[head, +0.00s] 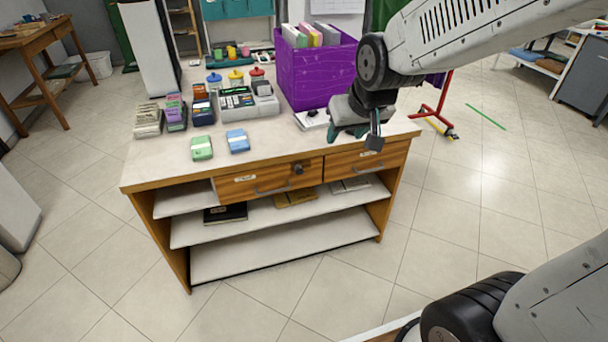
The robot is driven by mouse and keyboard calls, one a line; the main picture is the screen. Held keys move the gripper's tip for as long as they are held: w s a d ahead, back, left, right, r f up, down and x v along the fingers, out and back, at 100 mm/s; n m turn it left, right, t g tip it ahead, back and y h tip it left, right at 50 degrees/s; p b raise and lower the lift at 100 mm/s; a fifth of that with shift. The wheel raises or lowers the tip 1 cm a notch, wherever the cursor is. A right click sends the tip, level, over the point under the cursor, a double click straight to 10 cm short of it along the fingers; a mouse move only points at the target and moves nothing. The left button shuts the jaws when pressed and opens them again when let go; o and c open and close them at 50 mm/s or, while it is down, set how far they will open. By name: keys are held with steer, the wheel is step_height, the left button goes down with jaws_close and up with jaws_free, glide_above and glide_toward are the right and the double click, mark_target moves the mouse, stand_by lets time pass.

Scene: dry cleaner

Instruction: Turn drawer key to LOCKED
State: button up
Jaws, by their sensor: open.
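The drawer key (298,168) shows as a small dark knob at the upper right of the left wooden drawer front (268,180). It is too small to tell which way it is turned or to read a LOCKED mark. My gripper (354,138) is open and empty, over the counter's front edge, to the right of and higher than the key. It is apart from the key in the picture. The right drawer (366,160) looks shut and sits below my gripper.
A purple bin (312,80) of folders stands on the counter (160,160) behind my gripper. A card terminal (238,103), green pad (201,148) and blue pad (238,140) lie left. Open shelves (285,243) are below the drawers. The floor in front is clear.

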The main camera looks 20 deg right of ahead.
steer(key=w+f+t, duration=0.3)
steer(key=w+f, duration=0.5)
steer(key=w, duration=0.5)
steer(key=t, duration=0.6)
glide_above(301, 173)
steer(key=s, duration=0.5)
step_height(301, 173, down, 17)
steer(key=s+f+t, duration=0.3)
steer(key=f, duration=0.5)
steer(key=w, duration=0.7)
steer(key=shift+w+f, duration=0.2)
steer(key=c, duration=1)
